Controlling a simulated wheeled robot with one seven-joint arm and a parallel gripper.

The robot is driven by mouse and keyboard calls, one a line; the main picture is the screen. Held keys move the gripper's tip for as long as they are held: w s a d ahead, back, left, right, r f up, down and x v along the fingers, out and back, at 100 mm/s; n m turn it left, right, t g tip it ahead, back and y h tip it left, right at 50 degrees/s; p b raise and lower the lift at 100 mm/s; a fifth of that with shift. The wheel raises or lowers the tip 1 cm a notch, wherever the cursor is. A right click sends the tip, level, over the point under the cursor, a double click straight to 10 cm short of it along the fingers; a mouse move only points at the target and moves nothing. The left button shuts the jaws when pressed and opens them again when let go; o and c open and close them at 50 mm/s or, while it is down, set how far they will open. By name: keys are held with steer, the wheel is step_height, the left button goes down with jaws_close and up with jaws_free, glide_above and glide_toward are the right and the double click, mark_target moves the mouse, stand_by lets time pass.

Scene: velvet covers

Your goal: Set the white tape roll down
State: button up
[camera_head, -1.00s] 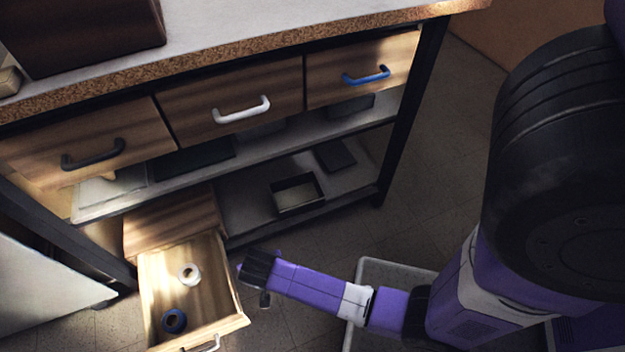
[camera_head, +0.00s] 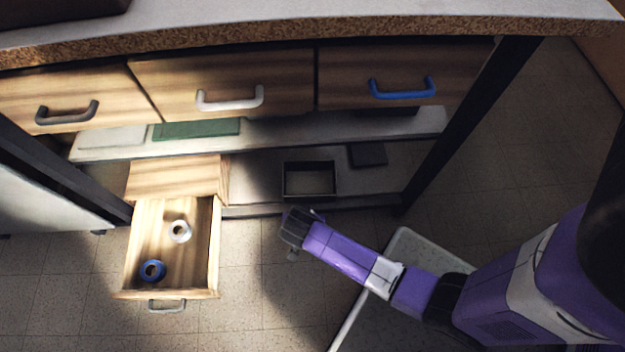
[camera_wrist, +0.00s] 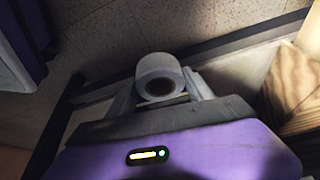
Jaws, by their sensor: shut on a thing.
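My gripper (camera_wrist: 160,92) is shut on a white tape roll (camera_wrist: 158,70), which sits between the two fingers in the wrist view. In the head view my gripper (camera_head: 292,246) hangs right of the open drawer and in front of the lower shelf; the held roll is hard to make out there. Another white tape roll (camera_head: 180,231) lies inside the open wooden drawer (camera_head: 203,262), apart from my gripper. The surface under the held roll is not clear in the wrist view.
A blue tape roll (camera_head: 153,270) lies in the same drawer. An open-topped dark box (camera_head: 310,193) and a flat dark item (camera_head: 367,155) are on the lower shelf (camera_head: 258,190). Closed drawers and the worktop (camera_head: 300,40) are above. A grey bin or tray (camera_head: 405,245) stands at right.

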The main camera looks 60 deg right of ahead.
steer(key=b, duration=0.5)
glide_above(310, 182)
steer(key=a, duration=0.1)
steer(key=shift+s+a+f, duration=0.1)
steer(key=shift+s+f, duration=0.1)
steer(key=shift+f, duration=0.25)
steer(key=shift+s+a+f, duration=0.1)
steer(key=shift+s+f, duration=0.1)
steer(key=shift+f, duration=0.2)
steer(key=shift+f+b, duration=1.75)
steer(key=shift+f, duration=0.95)
steer(key=shift+f, duration=0.15)
steer(key=o, duration=1.4)
